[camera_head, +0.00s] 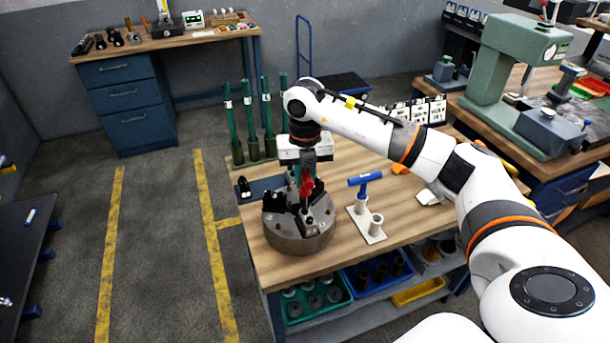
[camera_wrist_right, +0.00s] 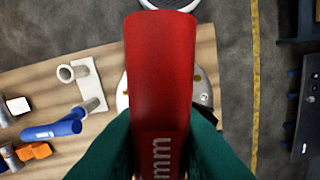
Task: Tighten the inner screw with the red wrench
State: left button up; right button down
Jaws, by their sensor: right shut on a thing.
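My right gripper (camera_head: 306,172) is above the round grey chuck (camera_head: 290,240) on the wooden bench. It is shut on the red wrench (camera_head: 307,187), which points down toward the chuck. In the wrist view the red wrench (camera_wrist_right: 160,70) fills the middle between two green fingers and covers most of the chuck (camera_wrist_right: 206,95). The chuck has black jaws on top. The inner screw cannot be made out, and I cannot tell whether the wrench tip touches it. My left gripper is not in view.
A blue-handled wrench (camera_head: 365,179) stands in a pale holder (camera_head: 372,236) right of the chuck, beside an empty socket. Tall green rods (camera_head: 247,115) stand behind. An orange thing (camera_head: 400,168) lies at the back right. Bins sit on the shelf below. The bench front right is clear.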

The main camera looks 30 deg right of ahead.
jog(key=shift+m, duration=1.2)
jog(key=shift+m+p, duration=0.4)
jog(key=shift+m, duration=1)
jog(key=shift+m+p, duration=0.35)
jog(key=shift+m, duration=1.05)
